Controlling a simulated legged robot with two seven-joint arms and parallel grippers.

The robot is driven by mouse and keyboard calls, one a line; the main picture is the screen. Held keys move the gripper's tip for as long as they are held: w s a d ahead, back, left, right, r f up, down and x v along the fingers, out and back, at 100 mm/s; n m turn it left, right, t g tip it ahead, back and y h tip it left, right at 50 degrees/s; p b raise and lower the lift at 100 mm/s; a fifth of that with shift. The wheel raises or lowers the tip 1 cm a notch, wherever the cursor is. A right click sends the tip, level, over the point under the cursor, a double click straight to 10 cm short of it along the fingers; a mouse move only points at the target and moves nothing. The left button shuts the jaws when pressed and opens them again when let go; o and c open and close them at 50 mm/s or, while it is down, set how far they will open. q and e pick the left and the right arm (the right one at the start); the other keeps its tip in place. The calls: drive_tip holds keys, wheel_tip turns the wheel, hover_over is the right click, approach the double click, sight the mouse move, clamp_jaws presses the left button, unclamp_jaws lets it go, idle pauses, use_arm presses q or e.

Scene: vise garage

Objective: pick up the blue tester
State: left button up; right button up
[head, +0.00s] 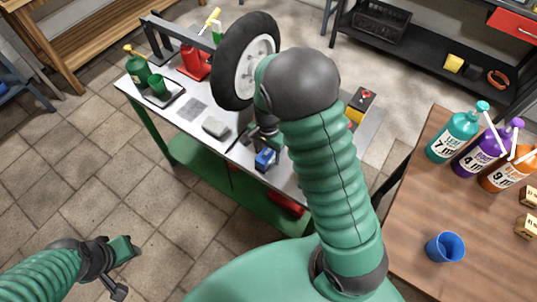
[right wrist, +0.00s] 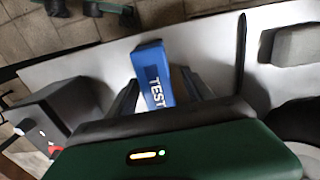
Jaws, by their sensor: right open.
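The blue tester (head: 264,160) is on the light top of the workbench (head: 218,150), near its front edge. In the right wrist view the tester (right wrist: 153,72) shows white "TEST" lettering, and its lower end is hidden behind my gripper body. My right gripper (right wrist: 160,95) is open, with one dark finger on each side of the tester; I cannot tell whether either touches it. In the head view the right gripper (head: 264,140) is partly hidden behind my own arm. My left gripper (head: 116,265) is over the floor at the lower left, away from the bench; its jaw opening is unclear.
A grey block (head: 215,127) lies left of the tester, and a wheel (head: 246,62) stands behind it. A dark box with a red knob (head: 366,96) is to the right. A wooden table (head: 400,225) at right holds bottles and a blue cup (head: 445,247).

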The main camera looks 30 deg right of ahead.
drive_tip(key=shift+s+a+r, duration=0.1)
drive_tip(key=shift+a+r, duration=0.1)
drive_tip(key=shift+d+f, duration=0.35)
drive_tip(key=shift+f, duration=0.05)
drive_tip(key=shift+a, duration=0.15)
drive_tip(key=shift+c, duration=0.3)
drive_tip(key=shift+a+r, duration=0.1)
drive_tip(key=c, duration=0.5)
clamp_jaws()
